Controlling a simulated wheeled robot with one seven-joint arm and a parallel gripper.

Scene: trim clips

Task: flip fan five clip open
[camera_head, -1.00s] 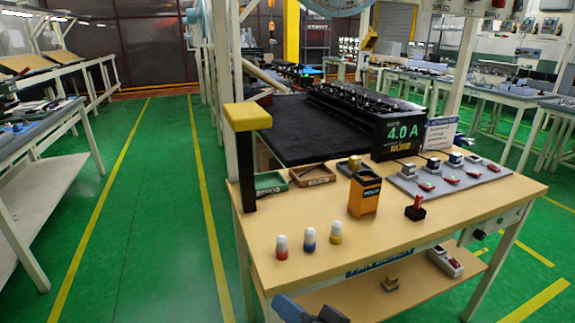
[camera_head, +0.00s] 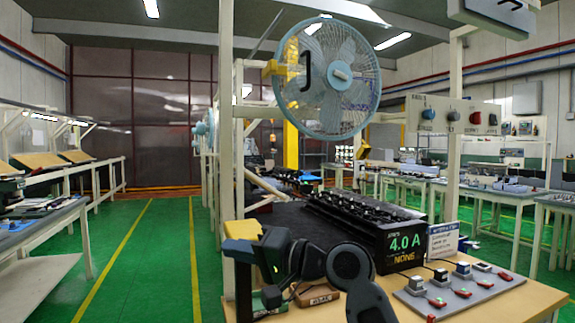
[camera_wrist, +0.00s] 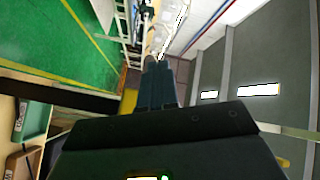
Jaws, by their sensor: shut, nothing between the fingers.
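A pale blue round fan (camera_head: 328,77) hangs from the white frame above the bench in the head view. A yellow piece (camera_head: 277,70) sits at its left rim, and a dark hook-shaped mark (camera_head: 306,70) shows on its guard. I cannot tell which part is the fan five clip or whether it is open. My gripper (camera_head: 236,250) is low at the bench's left side, below the fan and apart from it. Its blue-grey fingers are together and empty in the wrist view (camera_wrist: 154,82).
A black box reading 4.0 A (camera_head: 403,245) and a grey switch board (camera_head: 458,290) stand on the bench. A yellow-topped post (camera_head: 243,230) is close to my gripper. More fans (camera_head: 203,128) show farther back. Green floor is clear at left.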

